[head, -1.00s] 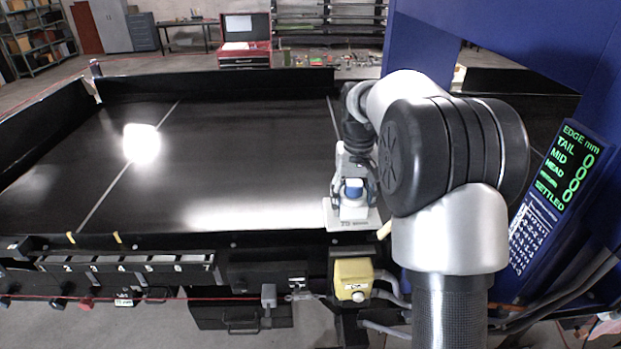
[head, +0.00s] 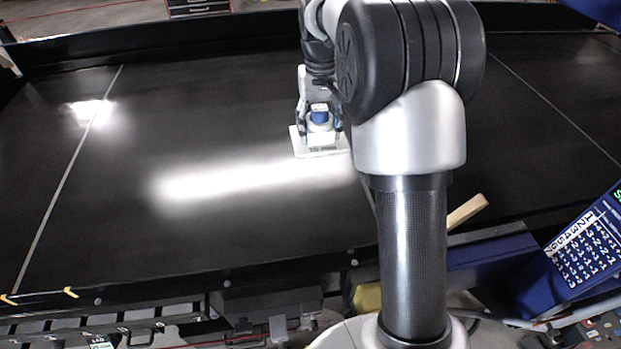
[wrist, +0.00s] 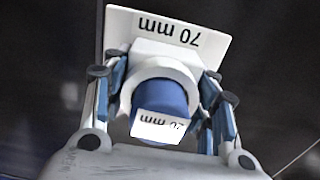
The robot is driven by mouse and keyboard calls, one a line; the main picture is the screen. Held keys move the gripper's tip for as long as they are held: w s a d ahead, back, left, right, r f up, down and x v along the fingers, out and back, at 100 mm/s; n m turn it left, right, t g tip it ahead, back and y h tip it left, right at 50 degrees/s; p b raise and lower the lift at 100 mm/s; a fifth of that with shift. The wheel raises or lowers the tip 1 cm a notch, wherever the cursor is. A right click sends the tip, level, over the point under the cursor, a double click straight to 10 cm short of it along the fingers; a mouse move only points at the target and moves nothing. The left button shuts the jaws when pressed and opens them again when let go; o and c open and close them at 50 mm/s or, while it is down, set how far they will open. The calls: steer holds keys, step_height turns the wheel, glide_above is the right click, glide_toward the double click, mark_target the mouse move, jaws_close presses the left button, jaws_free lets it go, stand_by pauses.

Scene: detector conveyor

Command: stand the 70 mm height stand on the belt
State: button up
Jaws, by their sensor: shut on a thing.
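The 70 mm height stand has a flat white base (head: 304,148), a pale round body and a blue top (head: 319,115). In the wrist view its base plate (wrist: 208,45) and the small label on the blue top (wrist: 160,127) both read 70 mm. My gripper (head: 319,121) is shut on the stand, with fingers on both sides of its body (wrist: 165,92). The stand is upright over the black belt (head: 230,110). I cannot tell whether its base touches the belt.
White lines (head: 72,170) cross the belt. A wooden piece (head: 467,212) lies near the front edge, right of my arm. A blue panel with a printed table (head: 583,250) stands at the right. The belt around the stand is clear.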

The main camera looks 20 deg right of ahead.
step_height(320, 180, down, 16)
steer(key=shift+s+f+p, duration=0.1)
steer(key=shift+f+p, duration=0.05)
steer(key=shift+p, duration=0.3)
step_height(320, 180, down, 4)
steer(key=shift+r, duration=0.2)
steer(key=shift+f, duration=0.1)
steer(key=o, duration=1.2)
steer(key=shift+o, duration=0.2)
